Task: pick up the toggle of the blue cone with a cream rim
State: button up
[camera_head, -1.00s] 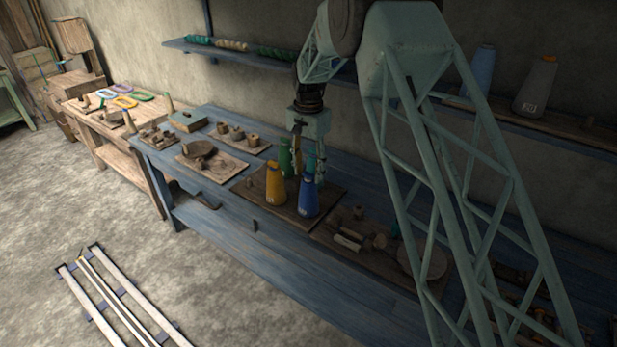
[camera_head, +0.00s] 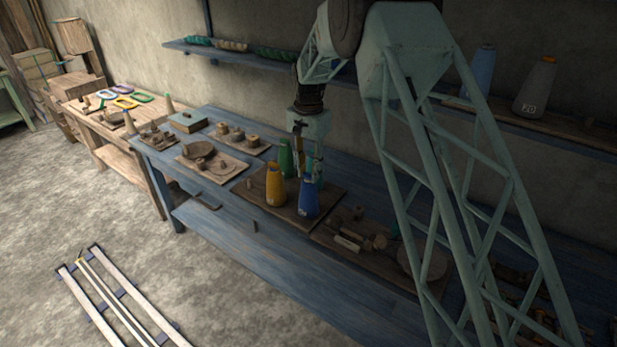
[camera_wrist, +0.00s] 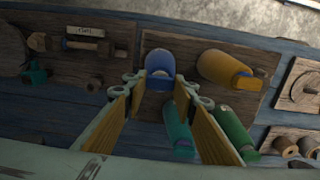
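The blue cone (camera_head: 308,200) stands at the front right of the dark board, and its top shows in the wrist view (camera_wrist: 159,63). A pale rim edge shows on that top; I cannot clearly make out a toggle. My gripper (camera_head: 308,178) points down just behind and above the blue cone. In the wrist view my gripper (camera_wrist: 160,92) is open, its two fingers apart, with the blue cone's top between and beyond the tips. I cannot tell whether they touch it.
A yellow cone (camera_head: 274,186) stands left of the blue one, a green cone (camera_head: 285,157) behind. A board with small wooden parts (camera_head: 345,238) sits to the right.

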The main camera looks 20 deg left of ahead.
aim_at(308, 175)
jog(key=shift+r, duration=0.2)
jog(key=shift+r, duration=1.65)
jog(key=s+d, duration=0.3)
jog(key=s, duration=0.4)
jog(key=s+d+r, duration=0.1)
jog(key=s+d, duration=0.3)
jog(key=s, duration=0.3)
jog(key=shift+s+r, duration=0.15)
jog(key=shift+s, duration=0.05)
